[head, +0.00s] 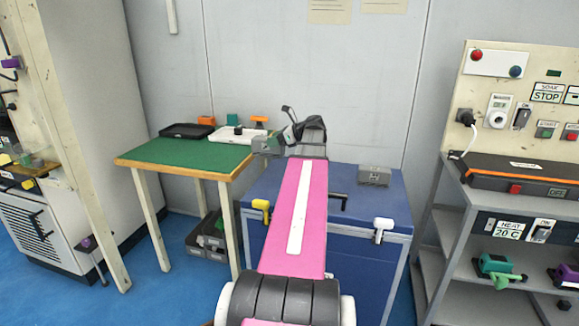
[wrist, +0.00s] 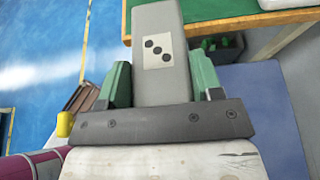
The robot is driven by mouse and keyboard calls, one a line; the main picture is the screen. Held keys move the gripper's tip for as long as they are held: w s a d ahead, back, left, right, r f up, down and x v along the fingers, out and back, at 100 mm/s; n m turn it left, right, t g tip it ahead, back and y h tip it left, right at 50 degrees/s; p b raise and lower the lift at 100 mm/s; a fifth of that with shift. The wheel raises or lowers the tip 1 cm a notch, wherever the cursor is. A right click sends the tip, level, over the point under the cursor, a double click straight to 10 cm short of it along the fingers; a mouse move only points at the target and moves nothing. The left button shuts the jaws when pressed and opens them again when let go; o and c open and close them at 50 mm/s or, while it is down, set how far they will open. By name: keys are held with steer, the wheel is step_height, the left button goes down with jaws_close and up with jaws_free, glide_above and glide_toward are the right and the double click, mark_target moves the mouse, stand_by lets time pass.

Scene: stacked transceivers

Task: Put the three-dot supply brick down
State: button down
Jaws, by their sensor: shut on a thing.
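The three-dot supply brick (wrist: 160,75) is a grey block with a white label bearing three dark dots on a diagonal. My gripper (wrist: 160,82) is shut on it, with a green finger on each side, in the wrist view. In the head view my gripper (head: 285,138) is beyond the end of my pink arm, between the green-topped table and the blue chest. A grey part shows at its left there, but its label cannot be made out.
The green-topped table (head: 170,157) holds a black tray (head: 187,130), a white tray (head: 225,138) and small orange and green things at its back. Another grey brick (head: 374,175) lies on the blue chest (head: 385,203). Grey bins (head: 207,240) stand under the table. A control bench (head: 455,200) is at right.

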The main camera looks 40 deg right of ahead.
steer(key=shift+s+d+f, duration=0.3)
steer(key=shift+d+f, duration=1.5)
steer(key=shift+d, duration=0.05)
steer(key=shift+s+d+f, duration=0.35)
steer(key=shift+d+f, duration=1.4)
steer(key=shift+d, duration=0.1)
steer(key=shift+s+d+f, duration=0.3)
steer(key=shift+d+f, duration=1.5)
steer(key=shift+d, duration=0.05)
steer(key=shift+f, duration=0.1)
steer(key=shift+c, duration=1.4)
jaws_free()
steer(key=shift+f, duration=0.1)
steer(key=shift+r, duration=0.2)
steer(key=v, duration=1.2)
